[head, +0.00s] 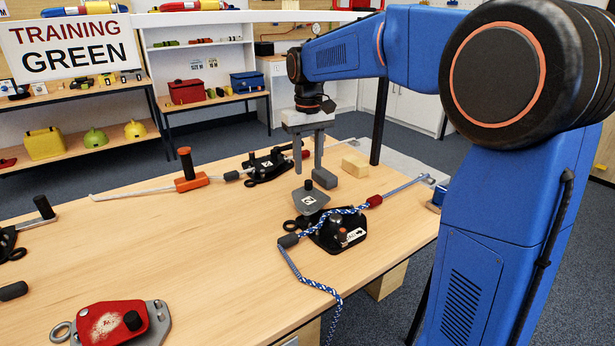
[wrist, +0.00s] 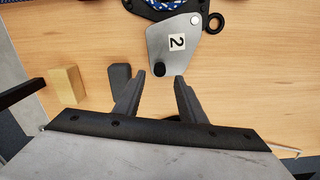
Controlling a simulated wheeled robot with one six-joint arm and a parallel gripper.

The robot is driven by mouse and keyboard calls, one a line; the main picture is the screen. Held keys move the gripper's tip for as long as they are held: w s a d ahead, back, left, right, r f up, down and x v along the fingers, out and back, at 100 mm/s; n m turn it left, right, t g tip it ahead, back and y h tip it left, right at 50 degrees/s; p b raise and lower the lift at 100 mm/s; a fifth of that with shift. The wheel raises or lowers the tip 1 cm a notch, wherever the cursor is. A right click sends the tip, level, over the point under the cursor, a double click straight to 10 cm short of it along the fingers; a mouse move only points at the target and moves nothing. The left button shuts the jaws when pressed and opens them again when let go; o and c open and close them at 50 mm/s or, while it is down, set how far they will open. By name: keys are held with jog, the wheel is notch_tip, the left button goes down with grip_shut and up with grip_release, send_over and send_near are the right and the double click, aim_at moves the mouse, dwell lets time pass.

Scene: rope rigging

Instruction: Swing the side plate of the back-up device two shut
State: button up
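Back-up device two has a black base (head: 330,240) on the table, right of centre. Blue-and-white rope (head: 318,287) lies along it. Its grey side plate (head: 309,200), labelled 2, is swung out to the far side, away from the base. A black knob (head: 308,184) stands near the plate's outer end. In the wrist view the plate (wrist: 170,25) is at the top, with its knob (wrist: 159,69) just ahead of the fingers. My gripper (head: 308,168) is open and empty, pointing down above the knob end. In the wrist view its fingertips (wrist: 162,77) are apart.
A grey block (head: 325,178) and a yellow block (head: 355,165) lie close behind the gripper. Another black device (head: 268,165) lies further back and a red device (head: 110,322) at front left. The table's middle left is clear.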

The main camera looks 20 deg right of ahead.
aim_at(309, 181)
jog(key=shift+f, duration=2.4)
grip_shut()
